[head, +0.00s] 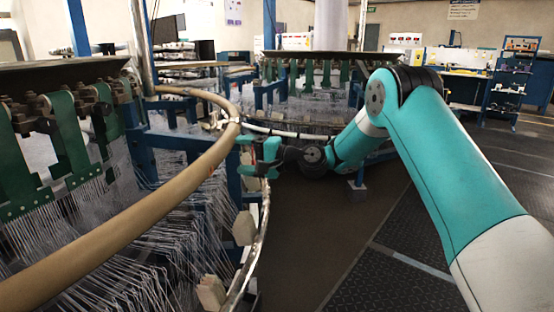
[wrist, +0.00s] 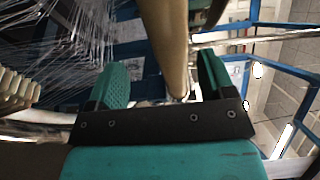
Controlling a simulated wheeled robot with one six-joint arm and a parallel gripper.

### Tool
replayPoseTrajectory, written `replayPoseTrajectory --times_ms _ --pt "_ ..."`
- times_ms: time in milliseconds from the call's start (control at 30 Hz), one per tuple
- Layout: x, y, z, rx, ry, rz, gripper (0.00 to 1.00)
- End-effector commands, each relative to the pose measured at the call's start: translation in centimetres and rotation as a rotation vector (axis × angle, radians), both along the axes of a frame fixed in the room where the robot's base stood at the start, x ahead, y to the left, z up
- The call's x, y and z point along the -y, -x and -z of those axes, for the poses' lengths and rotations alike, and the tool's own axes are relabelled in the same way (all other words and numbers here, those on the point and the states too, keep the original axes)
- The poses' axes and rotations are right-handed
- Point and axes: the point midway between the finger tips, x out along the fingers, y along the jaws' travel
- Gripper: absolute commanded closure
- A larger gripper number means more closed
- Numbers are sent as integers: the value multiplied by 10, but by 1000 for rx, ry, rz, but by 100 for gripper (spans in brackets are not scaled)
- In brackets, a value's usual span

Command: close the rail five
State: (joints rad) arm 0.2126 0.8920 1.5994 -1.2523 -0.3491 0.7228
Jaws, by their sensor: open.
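A tan, tube-like rail (head: 150,212) curves along the rim of the near loom, from the lower left to a metal joint (head: 230,123). I see no number on it, so I cannot tell if it is rail five. My gripper (head: 247,157), with green fingers, is just right of the rail near that joint. In the wrist view, the fingers of my gripper (wrist: 161,68) are apart, with the tan rail (wrist: 167,40) running between them in the picture. Neither finger is clearly touching it.
White threads (head: 130,270) and green strips (head: 68,135) fill the loom on the left. Blocks (head: 244,228) line its outer metal rim. A second loom (head: 320,75) stands behind. Dark floor (head: 310,225) is open to the right of the near loom.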

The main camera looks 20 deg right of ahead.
Motion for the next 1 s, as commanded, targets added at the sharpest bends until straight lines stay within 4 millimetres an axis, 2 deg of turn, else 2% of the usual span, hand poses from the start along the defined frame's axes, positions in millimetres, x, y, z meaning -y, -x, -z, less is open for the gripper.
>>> replayPoseTrajectory --times_ms 33,200,400,600,1000 --pt "13 9 0 -3 -1 5 24" --pt "45 35 -1 -2 -2 5 24" --pt "70 55 -2 -1 0 2 24" --pt "78 63 -2 -1 1 -1 24" --pt "78 63 -2 -1 1 -2 24"
